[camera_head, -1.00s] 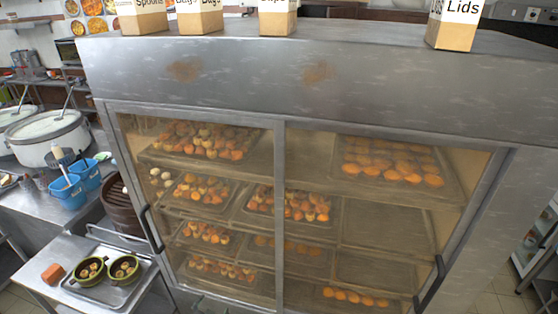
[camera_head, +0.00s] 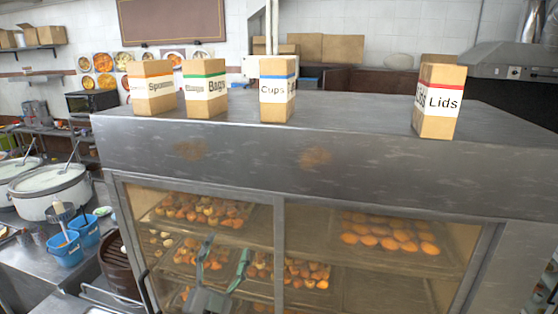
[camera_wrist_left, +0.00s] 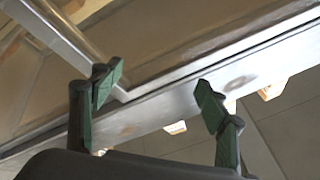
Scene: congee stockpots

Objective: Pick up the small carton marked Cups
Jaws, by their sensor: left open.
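The small carton marked Cups (camera_head: 276,89) stands upright on top of the metal warming cabinet (camera_head: 350,150), near its front edge. It is brown with a blue stripe and a white label. My left gripper (camera_head: 222,262) is low in front of the cabinet's glass, below and left of the carton, and does not touch it. In the left wrist view my left gripper (camera_wrist_left: 155,90) is open and empty, with its two green-padded fingers apart. My right gripper is not in view.
Cartons marked Spoons (camera_head: 152,87) and Bags (camera_head: 205,88) stand left of the Cups carton. The cabinet top between Cups and Lids is clear. Large pots (camera_head: 50,194) stand at the left.

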